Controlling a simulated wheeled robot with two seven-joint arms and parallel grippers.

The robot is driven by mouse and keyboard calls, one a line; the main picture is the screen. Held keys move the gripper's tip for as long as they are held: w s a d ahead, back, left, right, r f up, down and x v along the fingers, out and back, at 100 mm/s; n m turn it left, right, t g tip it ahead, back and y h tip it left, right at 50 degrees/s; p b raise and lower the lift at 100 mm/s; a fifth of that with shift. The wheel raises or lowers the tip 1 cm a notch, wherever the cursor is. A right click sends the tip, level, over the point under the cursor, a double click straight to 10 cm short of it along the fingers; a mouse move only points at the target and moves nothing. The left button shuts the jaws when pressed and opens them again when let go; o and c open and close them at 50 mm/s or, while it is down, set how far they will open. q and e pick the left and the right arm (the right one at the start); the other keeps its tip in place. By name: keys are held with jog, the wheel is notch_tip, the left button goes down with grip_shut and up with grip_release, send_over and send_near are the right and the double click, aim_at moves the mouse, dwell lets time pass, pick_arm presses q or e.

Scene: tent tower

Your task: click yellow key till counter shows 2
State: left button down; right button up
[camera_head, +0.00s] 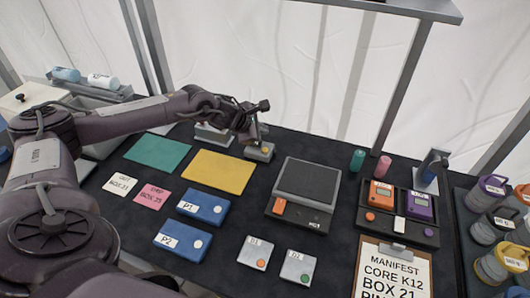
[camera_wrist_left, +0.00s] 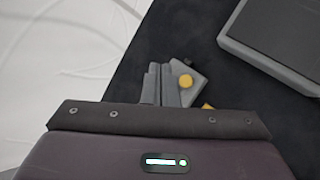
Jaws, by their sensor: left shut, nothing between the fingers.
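The yellow key (camera_head: 265,149) is a round button on a small grey box (camera_head: 257,156) at the back of the dark table. It also shows as a yellow disc in the left wrist view (camera_wrist_left: 185,81). My left gripper (camera_head: 258,139) is shut and empty, with its fingertips just above and behind the key. I cannot tell whether they touch it. A grey device (camera_head: 212,134) stands left of the key, partly behind my arm. No counter reading is legible. My right gripper is not in view.
A yellow mat (camera_head: 219,172) and a green mat (camera_head: 157,153) lie to the left. A grey-topped device (camera_head: 304,185) stands to the right. Blue boxes P1 (camera_head: 205,207) and P2 (camera_head: 182,242) are nearer. A clipboard (camera_head: 394,270) lies at front right.

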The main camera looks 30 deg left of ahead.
aim_at(265, 150)
pick_arm(q)
notch_tip(265, 150, down, 5)
jog(key=b, duration=0.3)
jog(key=shift+f, duration=0.2)
dwell(1.1)
dwell(0.6)
jog(key=shift+f+b, duration=0.35)
jog(key=shift+b, duration=0.35)
